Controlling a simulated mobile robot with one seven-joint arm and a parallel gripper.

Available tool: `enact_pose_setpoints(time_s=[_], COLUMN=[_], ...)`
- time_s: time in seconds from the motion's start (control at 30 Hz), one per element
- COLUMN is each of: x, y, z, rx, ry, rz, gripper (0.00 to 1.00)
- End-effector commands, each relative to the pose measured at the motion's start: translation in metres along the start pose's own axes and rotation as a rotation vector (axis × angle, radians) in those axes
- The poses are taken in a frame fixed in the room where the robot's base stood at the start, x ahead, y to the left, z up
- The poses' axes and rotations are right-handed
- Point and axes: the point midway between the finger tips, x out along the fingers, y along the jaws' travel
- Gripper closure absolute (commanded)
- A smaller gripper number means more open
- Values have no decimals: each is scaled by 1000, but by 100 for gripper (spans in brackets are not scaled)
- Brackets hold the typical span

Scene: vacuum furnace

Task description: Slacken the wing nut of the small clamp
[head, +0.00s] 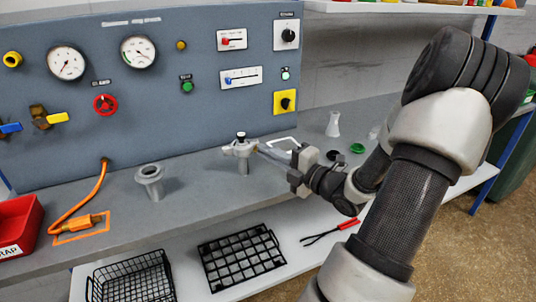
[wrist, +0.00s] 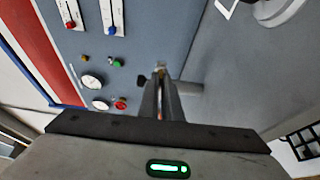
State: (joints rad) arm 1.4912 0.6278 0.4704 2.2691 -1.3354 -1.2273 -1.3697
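The small clamp (head: 237,149) is a pale metal piece with a black-topped knob, at the top of a short grey post (head: 243,167) on the bench. My gripper (head: 259,148) reaches in from the right, its long slim fingers level with the clamp and their tips at its right side. In the wrist view, the fingers (wrist: 160,80) lie almost together with a narrow gap. A small light piece, seemingly the wing nut (wrist: 160,68), shows between the tips. The fingers hide most of it. The clamp's dark knob (wrist: 141,82) is left of the tips and the grey post (wrist: 188,88) is right.
A grey panel (head: 200,120) with gauges, valves and switches stands behind. A flanged metal fitting (head: 150,181) stands left on the bench, near an orange hose (head: 97,187) and a red bin (head: 17,222). Black baskets (head: 243,257) sit on the lower shelf.

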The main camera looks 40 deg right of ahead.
Motion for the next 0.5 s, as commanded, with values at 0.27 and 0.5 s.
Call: enact_pose_setpoints(time_s=[0.27,0.5], x=[0,0], y=[0,0], z=[0,0], rx=[-1,0], ry=[0,0], rz=[-2,-2], gripper=[100,87])
